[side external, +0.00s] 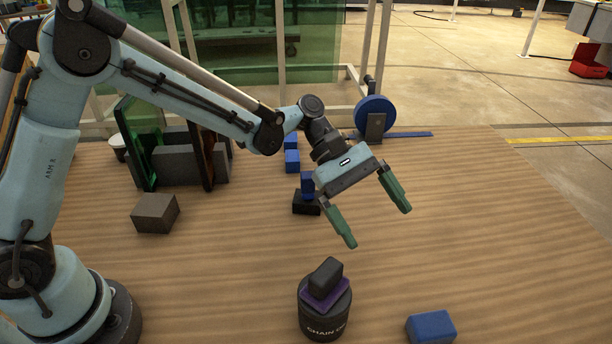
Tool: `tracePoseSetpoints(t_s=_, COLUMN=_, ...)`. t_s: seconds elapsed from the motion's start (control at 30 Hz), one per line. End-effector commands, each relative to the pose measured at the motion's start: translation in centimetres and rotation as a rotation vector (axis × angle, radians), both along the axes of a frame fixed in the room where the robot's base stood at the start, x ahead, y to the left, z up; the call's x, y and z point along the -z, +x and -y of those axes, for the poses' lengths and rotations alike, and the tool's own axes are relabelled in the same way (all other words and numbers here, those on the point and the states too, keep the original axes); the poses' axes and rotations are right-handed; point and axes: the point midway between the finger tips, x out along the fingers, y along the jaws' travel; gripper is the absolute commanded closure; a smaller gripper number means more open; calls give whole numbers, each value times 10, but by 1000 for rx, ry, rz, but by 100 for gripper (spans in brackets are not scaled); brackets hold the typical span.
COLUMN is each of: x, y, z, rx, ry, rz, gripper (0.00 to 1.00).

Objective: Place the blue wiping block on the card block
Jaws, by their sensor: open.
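A blue block (431,326) with dark lower sides lies on the table at the front right, apart from everything else. A dark grey block (155,212) lies on the table at left. Another dark block (326,274) sits tilted on a purple piece (325,296) atop a black round can (318,320). I cannot tell which of these is the card block. My gripper (374,224) is open and empty, its green fingers spread above the table, behind the can and the front blue block in this view.
A blue wheel (375,116) on a dark stand is at the back. Dark panels and a grey block (176,164) stand at back left. The table's right side is clear.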

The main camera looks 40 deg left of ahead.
Motion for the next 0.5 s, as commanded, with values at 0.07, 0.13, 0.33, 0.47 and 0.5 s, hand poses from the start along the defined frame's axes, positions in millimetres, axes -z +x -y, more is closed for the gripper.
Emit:
tracePoseSetpoints(t_s=0.07, x=-13, y=-3, z=-18, rx=0, ry=59, rz=119, gripper=0)
tracePoseSetpoints(t_s=0.13, x=-21, y=-7, z=-33, rx=14, ry=118, rz=225, gripper=0)
tracePoseSetpoints(t_s=0.33, x=-38, y=-24, z=-83, rx=85, ry=308, rz=516, gripper=0)
tracePoseSetpoints(t_s=0.47, x=-45, y=-39, z=-117, rx=164, ry=449, rz=691, gripper=0)
tracePoseSetpoints(t_s=0.5, x=-46, y=-45, z=-127, rx=193, ry=495, rz=741, gripper=0)
